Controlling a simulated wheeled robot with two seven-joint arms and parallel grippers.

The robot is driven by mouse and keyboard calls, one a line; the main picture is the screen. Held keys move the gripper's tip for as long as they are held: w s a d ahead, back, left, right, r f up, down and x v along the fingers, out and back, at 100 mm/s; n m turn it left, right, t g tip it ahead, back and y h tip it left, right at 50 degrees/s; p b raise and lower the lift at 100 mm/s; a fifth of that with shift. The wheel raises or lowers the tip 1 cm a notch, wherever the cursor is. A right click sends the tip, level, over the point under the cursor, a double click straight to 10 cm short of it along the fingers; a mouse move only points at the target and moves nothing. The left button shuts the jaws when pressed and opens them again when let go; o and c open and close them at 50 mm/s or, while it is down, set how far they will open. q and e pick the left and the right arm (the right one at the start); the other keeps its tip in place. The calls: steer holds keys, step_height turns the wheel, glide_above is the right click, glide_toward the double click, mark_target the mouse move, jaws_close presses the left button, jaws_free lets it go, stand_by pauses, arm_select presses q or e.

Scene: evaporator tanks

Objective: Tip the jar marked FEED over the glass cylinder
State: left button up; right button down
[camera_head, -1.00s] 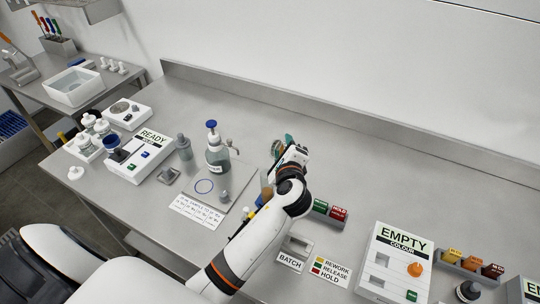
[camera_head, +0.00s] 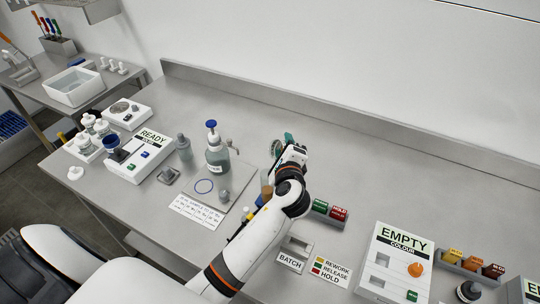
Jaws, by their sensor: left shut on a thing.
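My left gripper (camera_head: 284,148) is over the middle of the bench, mostly hidden by its own wrist. It is shut on a small grey, round-ended thing (camera_head: 276,147) with teal beside it. I cannot tell whether this is the FEED jar, as no marking on it is readable. A clear bottle with a blue top (camera_head: 217,157) stands upright to the left of the gripper, apart from it. Its small white label is too small to read. I cannot make out the glass cylinder for certain. My right gripper is not in view.
A READY device (camera_head: 140,152) stands further left, an EMPTY colour device (camera_head: 396,262) at right. The bench behind the gripper is clear up to the back ledge.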

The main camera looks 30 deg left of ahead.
arm_select(q)
steer(key=shift+r+n+t+b, duration=0.45)
steer(key=shift+n+b, duration=0.2)
steer(key=shift+n, duration=0.25)
stand_by(2.4)
steer(key=shift+s+a+r+n+t+b, duration=0.2)
steer(key=shift+r+n+t+b, duration=0.35)
steer(key=shift+n+b, duration=0.75)
stand_by(3.4)
